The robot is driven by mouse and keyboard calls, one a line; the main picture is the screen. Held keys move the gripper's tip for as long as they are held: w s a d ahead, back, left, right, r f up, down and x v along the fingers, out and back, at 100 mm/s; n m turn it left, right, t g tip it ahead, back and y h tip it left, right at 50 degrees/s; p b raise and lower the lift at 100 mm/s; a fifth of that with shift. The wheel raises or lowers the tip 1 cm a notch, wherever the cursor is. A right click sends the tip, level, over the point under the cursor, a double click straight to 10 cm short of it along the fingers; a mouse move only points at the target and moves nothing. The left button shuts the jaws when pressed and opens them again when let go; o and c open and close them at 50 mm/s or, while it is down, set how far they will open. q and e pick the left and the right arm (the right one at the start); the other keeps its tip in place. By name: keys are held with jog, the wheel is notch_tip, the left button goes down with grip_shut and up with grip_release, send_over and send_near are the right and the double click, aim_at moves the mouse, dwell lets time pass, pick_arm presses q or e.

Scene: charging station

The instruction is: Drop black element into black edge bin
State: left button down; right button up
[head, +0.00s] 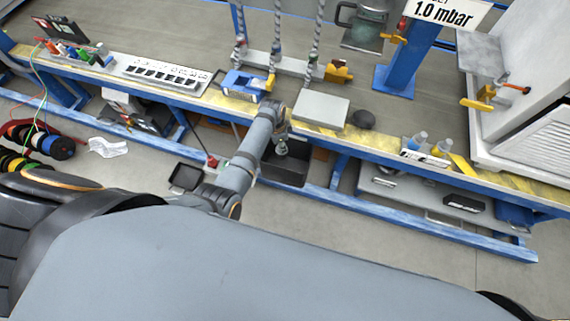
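A black bin (290,176) hangs or stands just below the front edge of the workbench, near the middle of the head view. My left gripper (282,153) is small in the picture and points down over this bin's opening. I cannot tell whether its fingers are open or shut, or whether they hold anything. A dark rounded lump (364,119) lies on the bench to the right of a pale grey box; it may be the black element, but I cannot be sure. My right gripper is not in view.
The long bench (225,101) holds a pale grey box (321,108), a blue device (246,83), a white rack (163,73) and small bottles (441,147). A dark tray (186,177) sits left of my arm. Cable spools (60,148) lie at left.

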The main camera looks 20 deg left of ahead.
pick_arm(q)
jog(key=shift+r, duration=0.1)
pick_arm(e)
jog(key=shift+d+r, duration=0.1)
pick_arm(q)
jog(key=c, duration=1)
grip_release()
jog(key=shift+c, duration=0.2)
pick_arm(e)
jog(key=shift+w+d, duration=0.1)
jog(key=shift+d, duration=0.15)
pick_arm(q)
notch_tip(320, 180, up, 12)
jog(key=a, duration=0.1)
jog(key=shift+s, duration=0.4)
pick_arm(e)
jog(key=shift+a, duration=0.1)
pick_arm(q)
jog(key=shift+a, duration=0.1)
